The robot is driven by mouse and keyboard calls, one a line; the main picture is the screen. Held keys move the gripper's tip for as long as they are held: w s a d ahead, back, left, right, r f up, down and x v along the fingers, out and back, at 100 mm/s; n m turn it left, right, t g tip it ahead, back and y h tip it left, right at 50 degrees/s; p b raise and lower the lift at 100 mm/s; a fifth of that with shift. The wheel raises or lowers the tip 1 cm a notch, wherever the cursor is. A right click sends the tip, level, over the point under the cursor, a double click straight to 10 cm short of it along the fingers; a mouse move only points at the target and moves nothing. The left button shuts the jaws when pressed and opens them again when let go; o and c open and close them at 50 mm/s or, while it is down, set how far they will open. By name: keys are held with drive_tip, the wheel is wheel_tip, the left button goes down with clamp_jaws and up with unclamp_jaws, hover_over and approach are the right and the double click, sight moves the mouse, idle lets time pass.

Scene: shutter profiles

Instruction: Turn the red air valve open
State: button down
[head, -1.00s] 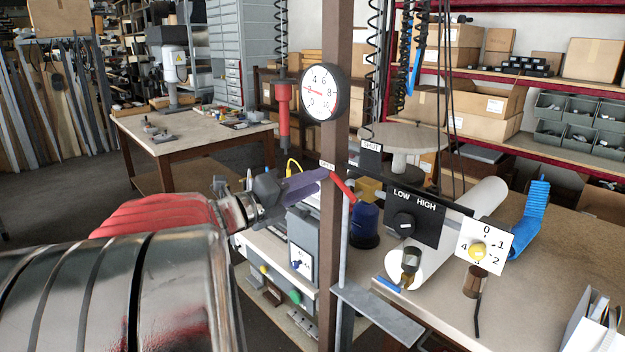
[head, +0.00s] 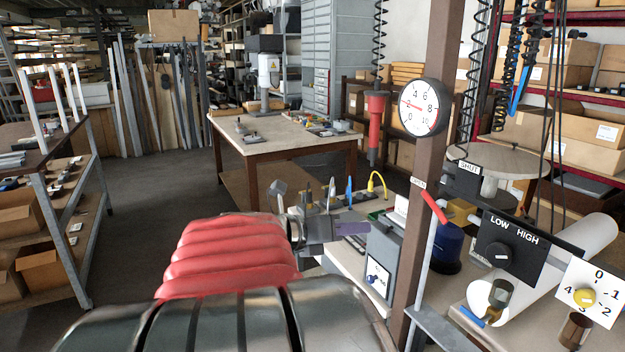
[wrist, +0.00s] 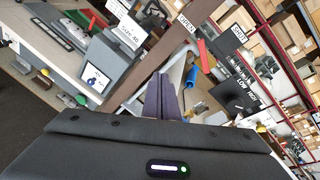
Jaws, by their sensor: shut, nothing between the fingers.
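The red air valve lever (head: 434,207) is beside the brown post, in front of a brass fitting (head: 460,212). It slants, with its upper end at the left, close to a small label (head: 419,183) that appears to read OPEN. The SHUT plate (head: 468,168) is to the right. The lever also shows in the wrist view (wrist: 203,54), beyond my fingers. My gripper (head: 354,229) is shut and empty, left of the lever and apart from it. Its purple fingers show together in the wrist view (wrist: 165,98).
The brown post (head: 432,125) carries a round gauge (head: 424,107). A blue cylinder (head: 446,248) stands below the fitting. A LOW/HIGH switch panel (head: 512,246) and a yellow-knobbed dial (head: 586,296) are at right. A grey box (head: 383,260) is near my gripper.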

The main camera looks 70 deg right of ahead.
drive_tip(key=w+a+f+m+t+y, duration=0.2)
drive_tip(key=w+a+f+m+t, duration=0.25)
drive_tip(key=w+a, duration=0.5)
drive_tip(key=w+a+f+m+t+y, duration=0.2)
drive_tip(key=w+a+f+m+t, duration=0.3)
drive_tip(key=w+a, duration=0.45)
drive_tip(key=w+a+f+m+t+y, duration=0.1)
drive_tip(key=w+a+m+t+y, duration=0.2)
drive_tip(key=a, duration=1.1)
drive_tip(key=w+a+f+m+t+y, duration=0.1)
drive_tip(key=w+a+m+t+y, duration=0.2)
drive_tip(key=a, duration=1.2)
drive_tip(key=shift+w+a+m+y, duration=0.25)
drive_tip(key=shift+w+m+y, duration=0.2)
drive_tip(key=shift+w+y, duration=0.15)
drive_tip(key=shift+d, duration=0.15)
